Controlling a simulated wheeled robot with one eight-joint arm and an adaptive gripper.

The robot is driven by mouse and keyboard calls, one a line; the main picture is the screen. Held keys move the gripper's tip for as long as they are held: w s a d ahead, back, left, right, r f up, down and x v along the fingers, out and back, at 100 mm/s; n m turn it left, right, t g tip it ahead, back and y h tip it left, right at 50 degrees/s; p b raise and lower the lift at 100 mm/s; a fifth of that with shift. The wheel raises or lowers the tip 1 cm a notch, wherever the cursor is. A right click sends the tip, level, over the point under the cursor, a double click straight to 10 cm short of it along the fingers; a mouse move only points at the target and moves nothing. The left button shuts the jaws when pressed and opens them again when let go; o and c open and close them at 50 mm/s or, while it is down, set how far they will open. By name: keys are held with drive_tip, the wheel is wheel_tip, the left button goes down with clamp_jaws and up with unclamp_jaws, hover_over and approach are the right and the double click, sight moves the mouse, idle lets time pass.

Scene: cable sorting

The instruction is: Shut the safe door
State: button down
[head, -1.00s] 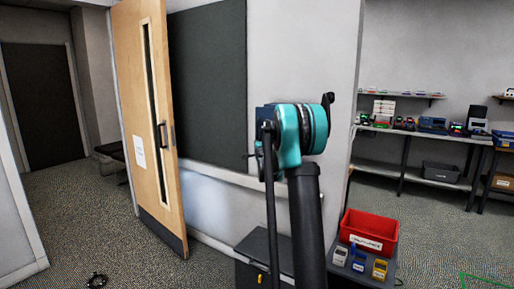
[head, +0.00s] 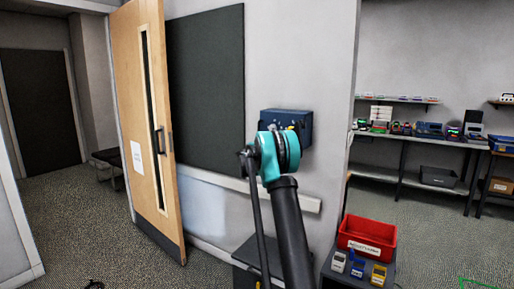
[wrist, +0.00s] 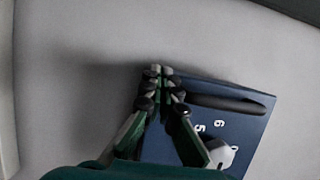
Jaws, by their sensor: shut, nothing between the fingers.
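The safe (head: 301,119) is a small dark blue box on the grey wall in the head view, partly covered by my arm. In the wrist view its blue front (wrist: 243,128) shows white digits, a dark bar-like handle (wrist: 230,103) and a pale round knob (wrist: 220,153). My gripper (wrist: 160,73) is shut and empty, with its fingertips over the upper left edge of the blue front. Whether the fingertips touch it, and whether the door stands ajar, I cannot tell.
A wooden room door (head: 136,189) stands open at the left. A red bin (head: 358,229) and several small coloured devices sit on a low dark stand at the lower right. Shelves with equipment (head: 428,130) line the right wall.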

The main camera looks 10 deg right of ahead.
drive_tip(key=shift+w+d+r, duration=0.1)
drive_tip(key=shift+d+r, duration=0.05)
drive_tip(key=shift+d, duration=0.05)
idle(0.3)
drive_tip(key=s+a+n+y, duration=0.5)
drive_tip(key=s+a+n, duration=0.3)
drive_tip(key=s, duration=0.5)
drive_tip(key=s+a+n+y, duration=0.55)
drive_tip(key=s+a, duration=0.45)
drive_tip(key=s, duration=0.3)
drive_tip(key=s+a+f+n+g, duration=0.1)
drive_tip(key=s+f+n+g, duration=0.25)
drive_tip(key=s+f, duration=0.65)
drive_tip(key=s+a+f+n+g, duration=0.2)
drive_tip(key=s+f+n+g, duration=0.3)
drive_tip(key=s, duration=0.9)
drive_tip(key=s+d+f+g+h, duration=0.1)
drive_tip(key=s+d+f, duration=0.2)
drive_tip(key=s+f, duration=0.3)
drive_tip(key=s+d+f+n+g+h, duration=0.1)
drive_tip(key=s+d+f, duration=0.3)
drive_tip(key=s, duration=1)
wheel_tip(320, 180, down, 3)
drive_tip(key=shift+d+g+h, duration=0.2)
drive_tip(key=shift+g+h, duration=0.15)
drive_tip(key=shift+g, duration=0.4)
